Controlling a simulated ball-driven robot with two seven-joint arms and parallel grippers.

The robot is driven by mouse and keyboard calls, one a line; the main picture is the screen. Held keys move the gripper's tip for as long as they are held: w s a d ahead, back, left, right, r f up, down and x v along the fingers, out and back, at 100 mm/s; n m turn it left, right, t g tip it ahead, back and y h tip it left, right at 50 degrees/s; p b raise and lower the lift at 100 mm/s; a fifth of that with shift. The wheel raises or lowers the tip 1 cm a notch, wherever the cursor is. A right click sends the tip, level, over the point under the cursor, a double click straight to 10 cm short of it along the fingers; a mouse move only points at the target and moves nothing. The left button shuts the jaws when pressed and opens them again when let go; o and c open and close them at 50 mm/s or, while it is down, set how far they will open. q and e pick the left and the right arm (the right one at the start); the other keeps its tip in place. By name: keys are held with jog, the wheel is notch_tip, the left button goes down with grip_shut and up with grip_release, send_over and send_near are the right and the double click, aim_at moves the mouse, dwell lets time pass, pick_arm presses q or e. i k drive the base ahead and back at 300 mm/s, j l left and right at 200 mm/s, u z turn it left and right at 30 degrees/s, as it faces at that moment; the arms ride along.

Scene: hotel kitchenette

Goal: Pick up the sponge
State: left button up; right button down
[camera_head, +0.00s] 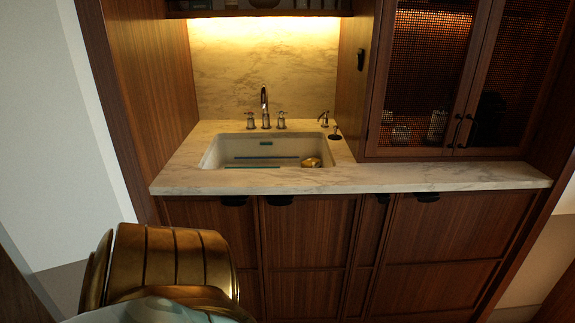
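The white sink (213,153) is set into the marble counter. A small rounded golden-yellow object (312,162) lies in its right part; it is too small to tell whether it is the sponge. A small teal strip (266,143) shows at the sink's back wall, and I cannot tell what it is. Neither of my grippers is in view.
A faucet (264,105) with two handles stands behind the sink. A small dispenser (324,118) stands at its back right. The marble counter (440,177) is clear on the right, below the mesh-door cabinet (425,75). Wooden cabinet fronts (310,240) stand below.

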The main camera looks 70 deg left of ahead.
aim_at(313, 163)
jog(key=u, duration=1.95)
jog(key=i+j+u, duration=0.15)
